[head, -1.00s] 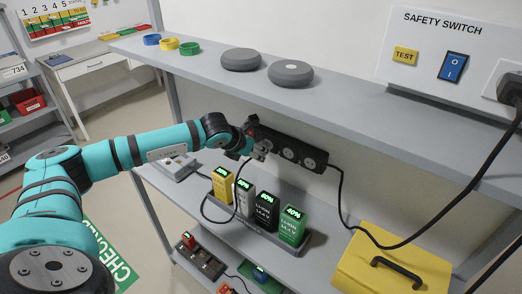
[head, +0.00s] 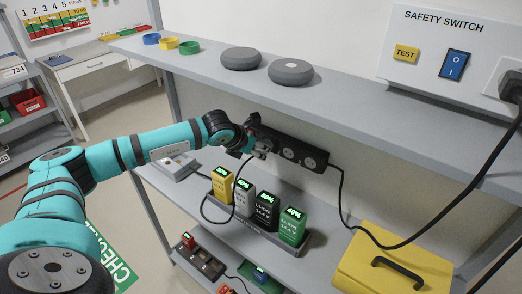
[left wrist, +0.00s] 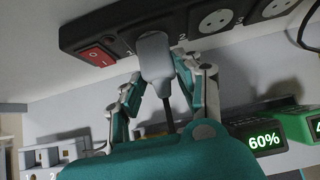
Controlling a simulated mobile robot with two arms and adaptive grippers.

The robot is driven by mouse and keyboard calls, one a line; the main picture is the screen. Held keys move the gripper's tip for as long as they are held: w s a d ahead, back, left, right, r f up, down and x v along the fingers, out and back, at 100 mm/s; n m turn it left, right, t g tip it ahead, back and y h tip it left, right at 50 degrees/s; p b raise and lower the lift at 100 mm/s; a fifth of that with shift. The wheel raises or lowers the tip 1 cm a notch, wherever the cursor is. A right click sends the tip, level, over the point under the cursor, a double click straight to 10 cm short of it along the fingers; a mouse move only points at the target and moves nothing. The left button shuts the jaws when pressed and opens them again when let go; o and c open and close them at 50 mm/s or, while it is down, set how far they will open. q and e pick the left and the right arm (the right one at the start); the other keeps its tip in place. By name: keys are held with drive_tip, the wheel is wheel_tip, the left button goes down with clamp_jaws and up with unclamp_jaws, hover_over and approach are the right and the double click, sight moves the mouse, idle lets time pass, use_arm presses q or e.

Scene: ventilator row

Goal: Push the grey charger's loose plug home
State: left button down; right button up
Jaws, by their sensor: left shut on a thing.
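The black power strip (head: 289,150) is fixed to the wall under the upper shelf; the left wrist view shows it close (left wrist: 92,33). My left gripper (head: 256,146) is at its left end. In the left wrist view the gripper (left wrist: 158,82) is shut on a grey plug (left wrist: 155,54), one finger on each side. The plug is at the socket marked 1, against the strip; I cannot tell how deep it sits. Its dark cord (left wrist: 167,103) hangs between the fingers. In the head view my gripper hides the plug. My right gripper is not in view.
Below the strip, a grey rack (head: 301,251) holds yellow, grey, black and green battery packs with lit percentages. A red rocker switch (left wrist: 98,54) is left of the plug. A black cable (head: 345,205) hangs at the right. A yellow case (head: 372,262) stands at the front right.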

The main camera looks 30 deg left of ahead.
use_arm(q)
drive_tip(key=c, duration=0.8)
unclamp_jaws()
